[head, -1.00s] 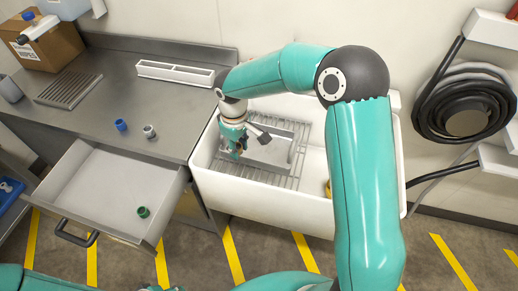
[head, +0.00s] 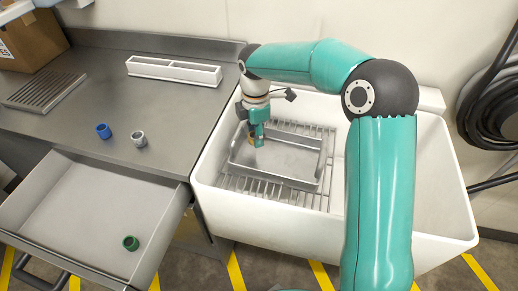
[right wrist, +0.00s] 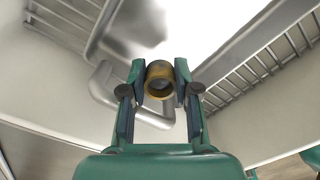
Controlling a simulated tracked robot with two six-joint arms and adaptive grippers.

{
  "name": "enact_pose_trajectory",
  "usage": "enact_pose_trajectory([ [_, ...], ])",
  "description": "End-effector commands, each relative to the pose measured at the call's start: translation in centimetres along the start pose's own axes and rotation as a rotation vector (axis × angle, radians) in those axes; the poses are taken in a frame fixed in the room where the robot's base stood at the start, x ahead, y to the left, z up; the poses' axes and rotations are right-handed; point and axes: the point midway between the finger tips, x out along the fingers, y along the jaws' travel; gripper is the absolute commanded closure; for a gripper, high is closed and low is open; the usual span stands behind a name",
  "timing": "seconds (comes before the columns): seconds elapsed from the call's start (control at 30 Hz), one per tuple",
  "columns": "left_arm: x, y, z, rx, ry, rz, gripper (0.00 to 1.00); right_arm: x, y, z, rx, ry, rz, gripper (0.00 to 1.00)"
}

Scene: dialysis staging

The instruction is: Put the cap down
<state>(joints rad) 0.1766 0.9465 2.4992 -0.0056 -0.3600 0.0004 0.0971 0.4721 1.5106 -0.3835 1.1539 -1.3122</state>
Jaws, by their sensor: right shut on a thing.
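My right gripper (head: 256,143) is shut on an ochre ring-shaped cap (right wrist: 160,78), which sits between its fingertips in the right wrist view. In the head view the gripper points down over the left end of a metal tray (head: 317,178) in the white sink (head: 225,212). A small ochre part of the cap (head: 251,140) shows at the fingers. I cannot tell whether the cap touches the tray. The tray's bent handle (right wrist: 104,85) shows behind the fingers in the right wrist view. My left gripper is not in view.
The tray lies on a wire rack (head: 232,185). A blue cap (head: 103,131) and a grey cap (head: 139,139) stand on the steel bench. A green cap (head: 130,243) is in the open drawer (head: 70,215). A white divided holder (head: 175,71) stands at the back.

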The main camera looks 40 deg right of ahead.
Motion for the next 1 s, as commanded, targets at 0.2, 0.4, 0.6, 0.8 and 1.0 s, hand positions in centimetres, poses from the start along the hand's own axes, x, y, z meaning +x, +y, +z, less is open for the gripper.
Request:
enact_pose_trajectory([
  [0.2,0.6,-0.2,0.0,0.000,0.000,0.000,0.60,2.8,-0.1,0.1,0.002,0.000,-0.003,0.88],
  [0.4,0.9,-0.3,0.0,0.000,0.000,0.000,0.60,5.1,-0.1,0.1,0.003,-0.001,-0.001,0.88],
  [0.6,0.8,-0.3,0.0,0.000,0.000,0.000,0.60,5.1,0.0,0.1,0.004,0.000,0.001,0.88],
  [0.8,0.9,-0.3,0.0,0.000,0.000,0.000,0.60,5.4,0.0,0.1,0.004,0.000,0.001,0.66],
  [1.0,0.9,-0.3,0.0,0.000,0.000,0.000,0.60,5.3,-0.1,0.1,0.004,0.000,0.000,0.44],
])
